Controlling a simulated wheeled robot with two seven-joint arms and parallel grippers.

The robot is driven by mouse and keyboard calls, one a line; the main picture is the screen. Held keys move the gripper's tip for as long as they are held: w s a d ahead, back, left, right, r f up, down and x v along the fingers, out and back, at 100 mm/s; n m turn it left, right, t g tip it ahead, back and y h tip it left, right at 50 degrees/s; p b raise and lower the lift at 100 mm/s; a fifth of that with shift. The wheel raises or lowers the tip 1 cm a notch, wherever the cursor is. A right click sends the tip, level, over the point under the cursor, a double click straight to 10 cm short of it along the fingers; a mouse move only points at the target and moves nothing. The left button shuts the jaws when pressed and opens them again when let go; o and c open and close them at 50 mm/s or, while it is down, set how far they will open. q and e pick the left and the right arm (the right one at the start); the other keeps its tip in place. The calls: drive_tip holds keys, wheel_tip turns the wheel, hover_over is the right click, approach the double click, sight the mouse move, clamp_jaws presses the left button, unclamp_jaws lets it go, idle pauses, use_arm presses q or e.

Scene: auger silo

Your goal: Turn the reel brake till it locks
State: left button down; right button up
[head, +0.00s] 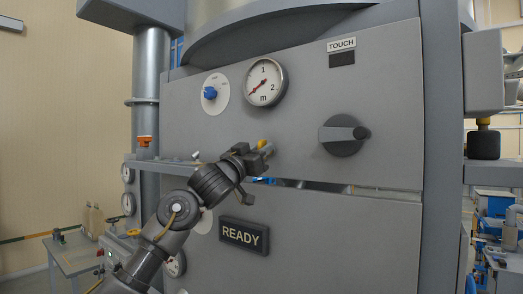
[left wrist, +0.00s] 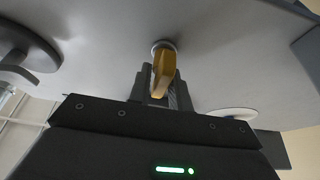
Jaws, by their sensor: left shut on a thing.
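My left gripper (head: 262,152) reaches the grey panel's front from below left. It is shut on a small yellow handle (head: 263,143) that sits on a short round mount on the panel. In the left wrist view the yellow handle (left wrist: 163,70) stands between the two dark fingers (left wrist: 158,88), its long side roughly in line with them. No label naming the reel brake is readable, and the fingers partly hide the handle. My right gripper is not in view.
A dark rotary lever (head: 343,135) is right of my gripper on the panel (head: 300,100). A blue knob (head: 210,93), a round gauge (head: 265,82) and a TOUCH plate (head: 342,58) are above. A READY sign (head: 244,236) is below. An orange-topped part (head: 145,141) stands at left.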

use_arm(q)
drive_tip(key=m+g+h, duration=0.1)
drive_tip(key=m, duration=0.2)
drive_tip(key=m+g+h+p, duration=0.1)
drive_tip(key=m, duration=0.2)
drive_tip(key=shift+r+m+g, duration=0.1)
drive_tip(key=shift+m+g, duration=0.2)
drive_tip(key=shift+g, duration=0.1)
drive_tip(key=m+g+p, duration=0.1)
drive_tip(key=m, duration=0.2)
drive_tip(key=m+g+h+p, duration=0.1)
drive_tip(key=m+g, duration=0.1)
drive_tip(key=m, duration=0.2)
drive_tip(key=shift+s+d, duration=0.1)
drive_tip(key=shift+d, duration=0.05)
drive_tip(key=m, duration=0.2)
drive_tip(key=m+g, duration=0.1)
drive_tip(key=m, duration=0.1)
drive_tip(key=shift+f+g, duration=0.2)
drive_tip(key=shift+g, duration=0.1)
drive_tip(key=shift+d+f+m+g+y, duration=0.1)
drive_tip(key=shift+m+g+y, duration=0.2)
drive_tip(key=shift+m, duration=0.7)
drive_tip(key=shift+f+m+g+y, duration=0.15)
drive_tip(key=shift+m+y, duration=0.25)
drive_tip(key=shift+m, duration=0.6)
drive_tip(key=c, duration=1.5)
unclamp_jaws()
drive_tip(key=shift+g, duration=0.25)
drive_tip(key=shift+s, duration=0.1)
